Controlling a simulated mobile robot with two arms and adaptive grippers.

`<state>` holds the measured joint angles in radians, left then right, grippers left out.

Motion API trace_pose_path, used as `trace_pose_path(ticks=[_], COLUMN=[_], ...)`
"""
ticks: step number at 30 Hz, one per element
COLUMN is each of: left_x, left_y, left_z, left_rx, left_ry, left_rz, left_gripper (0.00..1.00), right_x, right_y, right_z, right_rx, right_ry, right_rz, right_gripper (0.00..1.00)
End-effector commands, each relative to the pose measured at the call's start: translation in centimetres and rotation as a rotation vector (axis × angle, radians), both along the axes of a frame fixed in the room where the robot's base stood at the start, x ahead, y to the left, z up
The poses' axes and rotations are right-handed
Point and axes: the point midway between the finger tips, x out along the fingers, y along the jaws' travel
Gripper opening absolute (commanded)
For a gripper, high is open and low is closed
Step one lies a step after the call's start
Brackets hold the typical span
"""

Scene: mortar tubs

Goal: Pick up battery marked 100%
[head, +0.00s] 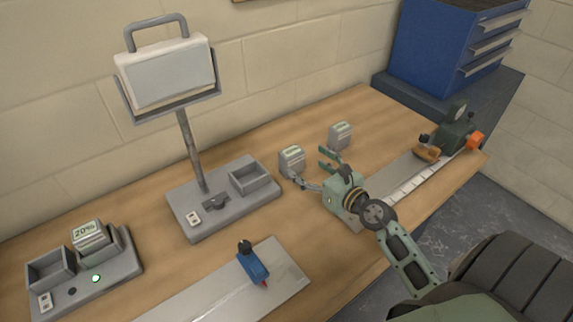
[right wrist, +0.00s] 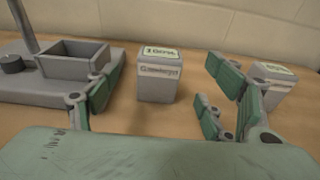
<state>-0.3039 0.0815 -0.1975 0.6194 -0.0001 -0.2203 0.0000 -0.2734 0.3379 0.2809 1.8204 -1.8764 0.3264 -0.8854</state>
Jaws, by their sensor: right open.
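A grey battery (right wrist: 159,84) stands upright on the table, straight ahead in the right wrist view, with a label on top that appears to read 100%. In the head view this battery (head: 291,161) is just beyond my right gripper's fingers. My right gripper (head: 312,168) is open and empty, its fingers (right wrist: 165,72) spread to either side of the battery in the wrist picture; I cannot tell whether they touch it. A second grey battery (head: 340,135) stands farther right; its label is unreadable, and a finger partly covers it in the wrist view (right wrist: 277,87). My left gripper is out of view.
A battery marked 20% (head: 89,236) sits in a charger (head: 122,269) with a green light. A grey lamp-like stand (head: 188,222) with an empty socket (head: 255,181) is left of the gripper. A blue tool (head: 254,267) lies in front. A green device (head: 457,132) is at right.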

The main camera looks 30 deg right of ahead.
Motion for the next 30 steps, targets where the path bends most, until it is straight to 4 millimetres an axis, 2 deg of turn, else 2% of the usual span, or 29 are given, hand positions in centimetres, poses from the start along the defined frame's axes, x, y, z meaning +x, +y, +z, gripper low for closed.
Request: trace_pose_path(ticks=[2,13,21,25,30], left_x=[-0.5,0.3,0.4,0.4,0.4], left_y=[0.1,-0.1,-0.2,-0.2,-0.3], left_z=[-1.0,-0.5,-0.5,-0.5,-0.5], left_rx=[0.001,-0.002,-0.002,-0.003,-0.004], left_ry=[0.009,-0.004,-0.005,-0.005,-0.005], left_rz=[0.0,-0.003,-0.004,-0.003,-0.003], left_gripper=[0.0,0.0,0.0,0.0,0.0], right_x=[0.1,3.3,6.9,7.6,7.7], right_y=[0.0,0.2,0.5,0.6,0.6], right_z=[-0.9,-1.3,-2.1,-2.3,-2.3], right_rx=[-0.001,0.002,0.003,0.001,0.0], right_ry=[0.0,-0.001,-0.002,-0.001,0.0], right_rz=[0.0,0.0,0.0,0.0,0.0], right_gripper=[0.75,0.75,0.75,0.75,0.75])
